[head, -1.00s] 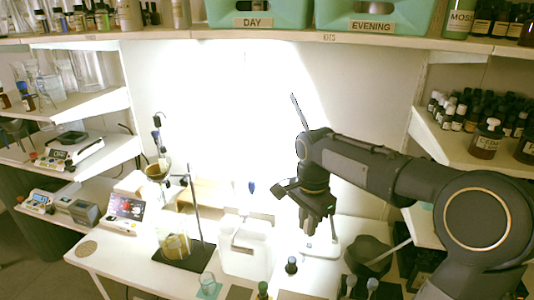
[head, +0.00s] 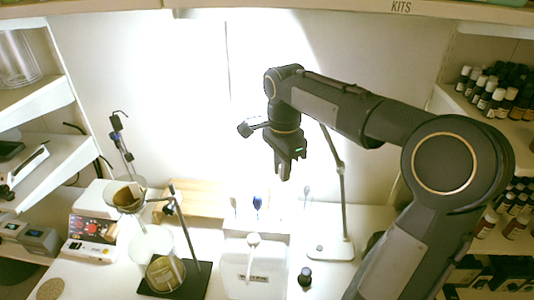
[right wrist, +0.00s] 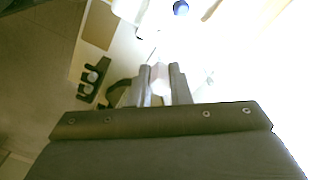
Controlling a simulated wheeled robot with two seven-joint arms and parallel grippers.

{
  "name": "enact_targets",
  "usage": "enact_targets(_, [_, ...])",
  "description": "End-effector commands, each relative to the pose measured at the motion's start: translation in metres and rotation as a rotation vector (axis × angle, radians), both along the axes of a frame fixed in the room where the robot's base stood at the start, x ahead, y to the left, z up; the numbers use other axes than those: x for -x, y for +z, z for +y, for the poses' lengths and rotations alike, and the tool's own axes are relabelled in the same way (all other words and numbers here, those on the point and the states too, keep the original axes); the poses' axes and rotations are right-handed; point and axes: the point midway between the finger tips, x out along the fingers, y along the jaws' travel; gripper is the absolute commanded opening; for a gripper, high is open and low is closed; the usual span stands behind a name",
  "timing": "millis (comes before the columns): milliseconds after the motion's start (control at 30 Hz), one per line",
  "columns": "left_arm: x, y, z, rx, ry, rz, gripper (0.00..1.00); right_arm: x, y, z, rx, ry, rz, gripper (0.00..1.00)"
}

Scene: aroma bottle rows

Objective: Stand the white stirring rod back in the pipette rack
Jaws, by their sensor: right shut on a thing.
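My right gripper (head: 284,172) points down in the head view, above and behind the white container. In the right wrist view its fingers (right wrist: 161,85) are closed on a pale, whitish piece (right wrist: 160,77), which looks like the white stirring rod. The rest of the rod is lost against the bright background in the head view. A blue-topped pipette (head: 257,204) stands upright at the back of the table, below and left of the gripper, with pale upright pieces on either side. They seem to stand in the pipette rack, whose body is washed out by glare. My left gripper is not in view.
A white container (head: 238,280) stands in front of the pipettes. A lamp (head: 341,190) rises to the right, near the gripper. A beaker (head: 165,273) and stand (head: 185,230) are to the left, a wooden box (head: 185,192) behind. A dark-capped bottle (head: 305,277) stands at the front.

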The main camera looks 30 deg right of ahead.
Motion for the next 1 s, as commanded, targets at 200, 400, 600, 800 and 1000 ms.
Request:
enact_targets(200, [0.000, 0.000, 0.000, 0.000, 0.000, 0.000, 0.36, 0.000, 0.000, 0.000, 0.000, 0.001, 0.000, 0.01])
enact_targets(400, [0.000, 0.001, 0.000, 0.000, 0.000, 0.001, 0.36, 0.000, 0.000, 0.000, 0.000, 0.001, 0.000, 0.01])
enact_targets(600, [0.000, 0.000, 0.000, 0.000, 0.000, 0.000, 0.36, 0.000, -0.004, 0.000, 0.003, 0.000, 0.000, 0.01])
enact_targets(800, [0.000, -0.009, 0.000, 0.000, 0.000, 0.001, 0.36, 0.000, -0.016, 0.000, 0.002, 0.001, 0.001, 0.01])
enact_targets(1000, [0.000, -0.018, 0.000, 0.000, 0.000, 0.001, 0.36, 0.000, -0.030, 0.000, 0.002, 0.001, 0.002, 0.01])
